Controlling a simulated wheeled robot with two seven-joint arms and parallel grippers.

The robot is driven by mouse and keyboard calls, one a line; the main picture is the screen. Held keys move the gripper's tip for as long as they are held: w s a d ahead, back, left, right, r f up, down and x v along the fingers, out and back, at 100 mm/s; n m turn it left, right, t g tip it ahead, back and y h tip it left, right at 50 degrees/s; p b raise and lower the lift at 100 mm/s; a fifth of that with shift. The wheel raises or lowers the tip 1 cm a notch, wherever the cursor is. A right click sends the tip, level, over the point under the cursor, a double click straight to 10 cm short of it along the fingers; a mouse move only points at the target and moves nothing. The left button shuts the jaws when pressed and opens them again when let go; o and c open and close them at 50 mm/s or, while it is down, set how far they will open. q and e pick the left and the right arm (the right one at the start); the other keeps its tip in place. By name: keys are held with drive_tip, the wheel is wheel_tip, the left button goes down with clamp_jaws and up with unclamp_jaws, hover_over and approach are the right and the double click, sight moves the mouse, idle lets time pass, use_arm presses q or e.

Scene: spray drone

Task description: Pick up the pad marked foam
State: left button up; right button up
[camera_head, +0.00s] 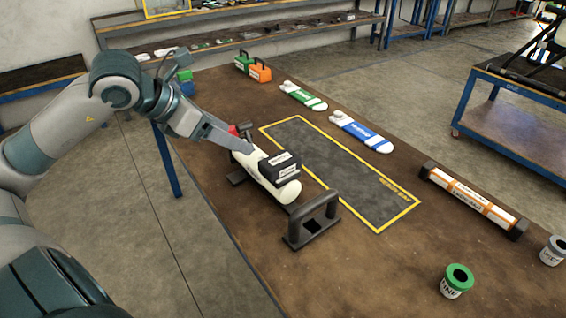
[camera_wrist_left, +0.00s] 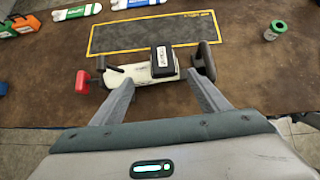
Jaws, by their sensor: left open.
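No label reading "foam" can be made out in either view. A green block with a handle (camera_head: 243,63) and an orange block with a handle (camera_head: 260,71) stand side by side at the far left of the table, their labels too small to read. They also show in the top left of the left wrist view, the orange one (camera_wrist_left: 22,26) and the green one (camera_wrist_left: 5,31). My left gripper (camera_head: 247,149) is open and empty at the near side of a white drone body (camera_head: 289,190) with a black labelled box (camera_head: 279,163) on top. Its fingers (camera_wrist_left: 160,77) point toward that body.
The white body rests on black stands (camera_head: 312,222). The front of the table is clear.

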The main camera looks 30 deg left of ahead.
sight(263, 166)
use_arm(q)
drive_tip(key=p+x, duration=0.4)
drive_tip(key=x, duration=0.7)
drive_tip(key=shift+w+d+f, duration=0.15)
drive_tip(key=shift+w+f, duration=0.25)
drive_tip(key=shift+f, duration=0.1)
use_arm(e)
drive_tip(key=shift+w+a+r+t+y, duration=0.25)
drive_tip(key=shift+w+a+r+t, duration=0.55)
drive_tip(key=shift+a, duration=0.2)
drive_tip(key=shift+w+a+r+t+y, duration=0.25)
drive_tip(key=shift+w+a+r+t, duration=0.45)
drive_tip(key=shift+w+a, duration=0.25)
